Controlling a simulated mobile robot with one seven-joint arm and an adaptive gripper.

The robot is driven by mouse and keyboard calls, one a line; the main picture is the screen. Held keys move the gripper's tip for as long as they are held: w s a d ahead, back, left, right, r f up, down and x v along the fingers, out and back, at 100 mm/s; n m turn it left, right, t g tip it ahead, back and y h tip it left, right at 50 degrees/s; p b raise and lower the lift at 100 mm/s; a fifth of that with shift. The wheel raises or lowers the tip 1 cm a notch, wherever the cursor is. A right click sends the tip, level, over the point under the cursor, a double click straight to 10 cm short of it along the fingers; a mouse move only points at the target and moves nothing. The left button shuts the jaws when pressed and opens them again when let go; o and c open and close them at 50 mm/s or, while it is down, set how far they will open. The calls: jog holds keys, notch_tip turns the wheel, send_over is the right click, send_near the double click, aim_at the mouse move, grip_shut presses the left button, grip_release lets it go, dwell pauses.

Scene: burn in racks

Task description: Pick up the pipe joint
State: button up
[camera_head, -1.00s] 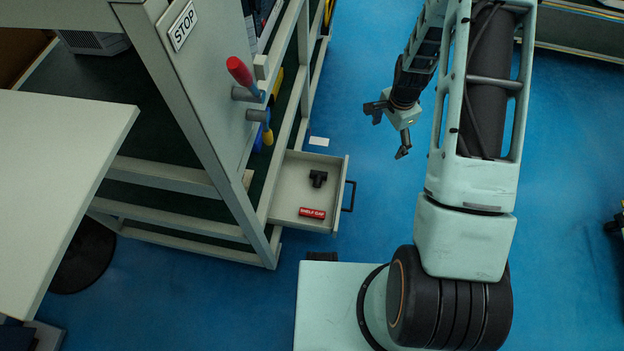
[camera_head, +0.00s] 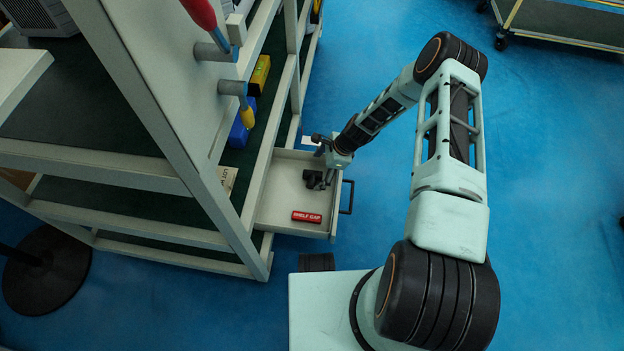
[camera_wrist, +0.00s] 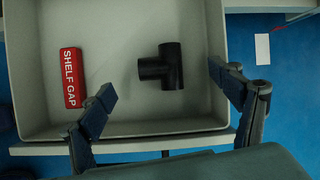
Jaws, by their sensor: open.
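The pipe joint (camera_wrist: 163,67) is a black T-shaped piece lying in an open grey drawer (camera_wrist: 120,22). In the head view the pipe joint (camera_head: 312,179) is partly covered by my gripper (camera_head: 326,164). In the wrist view my gripper (camera_wrist: 160,92) is open and empty, its two dark fingers spread wide. The pipe joint lies between the fingers' lines, a little beyond the fingertips, and looks apart from both.
A red block marked "SHELF GAP" (camera_wrist: 71,78) lies in the drawer, left of the pipe joint in the wrist view. The drawer has a dark handle (camera_head: 347,197) on its right. A shelf rack with an angled post (camera_head: 175,120) stands at left.

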aim_at(313, 178)
jog(key=x, duration=0.2)
jog(key=b+x, duration=0.1)
jog(key=x, duration=0.1)
jog(key=b+x, duration=0.1)
jog(key=x, duration=0.1)
jog(key=shift+s+f, duration=0.15)
jog(key=shift+s, duration=0.15)
jog(key=shift+c, duration=0.3)
jog(key=shift+d, duration=0.1)
jog(key=c, duration=1.2)
